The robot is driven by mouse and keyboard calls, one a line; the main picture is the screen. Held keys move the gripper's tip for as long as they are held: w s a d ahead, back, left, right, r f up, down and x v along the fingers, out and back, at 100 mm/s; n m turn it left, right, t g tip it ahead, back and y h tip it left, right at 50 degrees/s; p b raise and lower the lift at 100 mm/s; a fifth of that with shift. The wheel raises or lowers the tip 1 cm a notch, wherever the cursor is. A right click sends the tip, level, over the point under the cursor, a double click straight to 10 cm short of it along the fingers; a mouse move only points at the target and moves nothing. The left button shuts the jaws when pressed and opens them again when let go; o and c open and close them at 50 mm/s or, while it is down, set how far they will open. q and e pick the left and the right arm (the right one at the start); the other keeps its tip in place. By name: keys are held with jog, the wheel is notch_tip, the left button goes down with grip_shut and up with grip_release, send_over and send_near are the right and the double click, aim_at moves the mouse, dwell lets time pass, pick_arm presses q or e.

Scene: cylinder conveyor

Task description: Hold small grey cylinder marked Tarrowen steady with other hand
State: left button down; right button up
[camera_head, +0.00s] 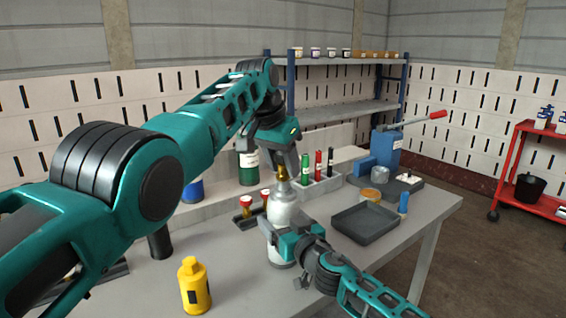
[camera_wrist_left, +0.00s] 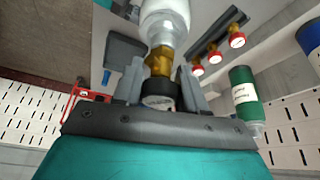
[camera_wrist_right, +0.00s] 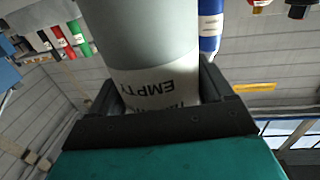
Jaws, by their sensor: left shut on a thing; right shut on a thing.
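The small grey cylinder (camera_head: 282,211) stands upright on the workbench, with a brass valve (camera_head: 283,174) on top. In the right wrist view, the cylinder (camera_wrist_right: 150,45) carries a white label reading "EMPTY"; the name below it is cut off by the gripper. My right gripper (camera_head: 285,236) is shut around the cylinder's body, also seen in the right wrist view (camera_wrist_right: 165,105). My left gripper (camera_head: 287,168) reaches down from above and is shut on the valve. In the left wrist view, the left fingers (camera_wrist_left: 160,85) flank the brass valve (camera_wrist_left: 160,62) and its dark round cap (camera_wrist_left: 158,98).
A dark tray (camera_head: 367,223) lies right of the cylinder. A yellow bottle (camera_head: 194,285) stands front left. Green, red and black markers (camera_head: 318,165) stand behind.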

pick_arm(q)
jog(key=c, duration=0.6)
grip_release()
jog(key=shift+o, duration=0.2)
jog(key=shift+r, duration=0.1)
jog(key=v, duration=1.1)
jog(key=shift+r, duration=0.35)
jog(key=shift+s+a+r, duration=0.1)
jog(key=shift+a, duration=0.05)
jog(key=shift+c, duration=0.2)
